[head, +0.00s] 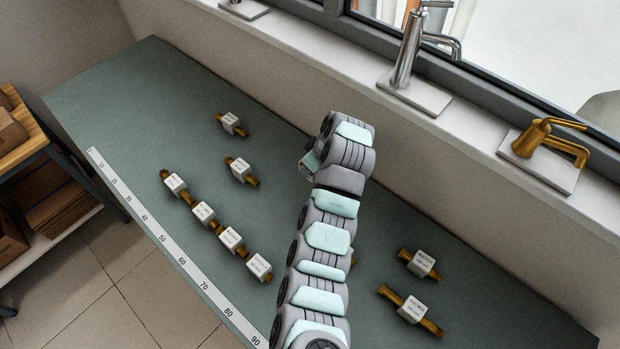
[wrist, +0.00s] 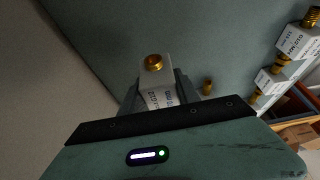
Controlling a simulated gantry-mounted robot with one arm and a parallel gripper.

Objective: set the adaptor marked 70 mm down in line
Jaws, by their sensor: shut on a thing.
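In the wrist view my gripper (wrist: 158,90) is shut on an adaptor (wrist: 156,76), a white labelled block with a brass threaded end facing the camera. The print on its label is too small to read surely. In the head view my arm hides the held adaptor; only the side of my gripper (head: 310,163) shows, above the bench's back half. I cannot read which adaptor is marked 70 mm.
Loose adaptors lie at the back (head: 230,123), behind the row (head: 240,170), and at the right (head: 422,263) and (head: 412,309). A brass end (head: 353,260) shows from behind my arm. Taps (head: 410,60) stand on the sill. Bench (head: 130,100) is clear at left.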

